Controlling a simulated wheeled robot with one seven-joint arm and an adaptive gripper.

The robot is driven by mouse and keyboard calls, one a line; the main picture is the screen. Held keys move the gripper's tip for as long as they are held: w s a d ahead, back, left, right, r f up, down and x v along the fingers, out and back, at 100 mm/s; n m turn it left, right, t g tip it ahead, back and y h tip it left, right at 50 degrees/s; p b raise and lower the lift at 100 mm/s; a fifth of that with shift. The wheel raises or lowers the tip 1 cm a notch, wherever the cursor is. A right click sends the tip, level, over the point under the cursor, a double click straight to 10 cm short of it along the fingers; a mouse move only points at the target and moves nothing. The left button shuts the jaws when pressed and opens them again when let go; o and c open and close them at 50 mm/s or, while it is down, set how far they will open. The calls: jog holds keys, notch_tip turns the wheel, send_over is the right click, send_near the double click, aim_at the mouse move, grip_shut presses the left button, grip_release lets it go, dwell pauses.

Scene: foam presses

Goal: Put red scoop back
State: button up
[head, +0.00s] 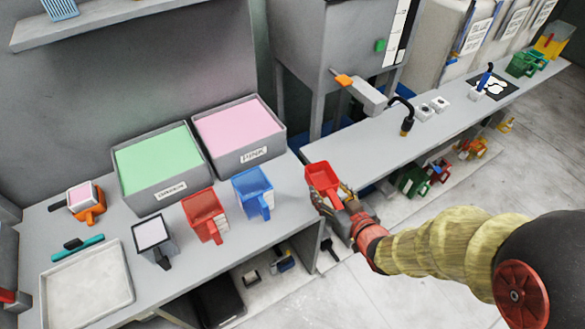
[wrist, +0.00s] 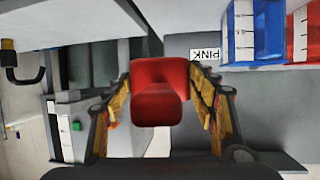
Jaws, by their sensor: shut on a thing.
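A red scoop (head: 323,178) is held in my gripper (head: 338,203) at the right end of the left counter, near the gap between the two counters. In the wrist view the red scoop (wrist: 160,92) sits between the two yellow-padded fingers, which are shut on it. Its handle is mostly hidden by the gripper in the head view. A second red scoop-like container (head: 204,214) with measuring marks stands on the left counter, beside a blue one (head: 253,191).
A green-filled bin (head: 158,213) and a pink-filled bin (head: 280,145) stand at the back of the left counter. A white-topped container (head: 150,234) and a shallow tray (head: 48,307) are at the front left. The right counter (head: 335,150) has bare room near its left end.

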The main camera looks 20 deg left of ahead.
aim_at(305, 179)
jog(key=s+a+r+n+g+y+p, duration=0.1)
jog(key=s+a+r+n+g, duration=0.1)
jog(key=s+a, duration=0.15)
jog(key=x, duration=0.3)
jog(key=w+d+b+x, duration=0.1)
jog(key=x, duration=0.3)
jog(key=b+x, duration=0.1)
jog(key=x, duration=0.3)
jog(key=shift+w+d+f, duration=0.25)
jog(key=shift+w+d, duration=0.1)
jog(key=shift+w, duration=0.05)
jog(key=w+f, duration=0.1)
jog(key=w+a+f+b, duration=0.1)
jog(key=f, duration=0.1)
jog(key=w+a+f, duration=0.1)
jog(key=shift+w+f, duration=0.2)
jog(key=shift+f, duration=0.05)
jog(key=shift+w+a+f, duration=0.1)
jog(key=shift+f, duration=0.15)
jog(key=shift+w+f+b, duration=0.1)
jog(key=shift+f+b, duration=0.65)
jog(key=shift+f, duration=0.8)
jog(key=shift+f, duration=0.1)
jog(key=shift+f, duration=0.15)
jog(key=o, duration=1.1)
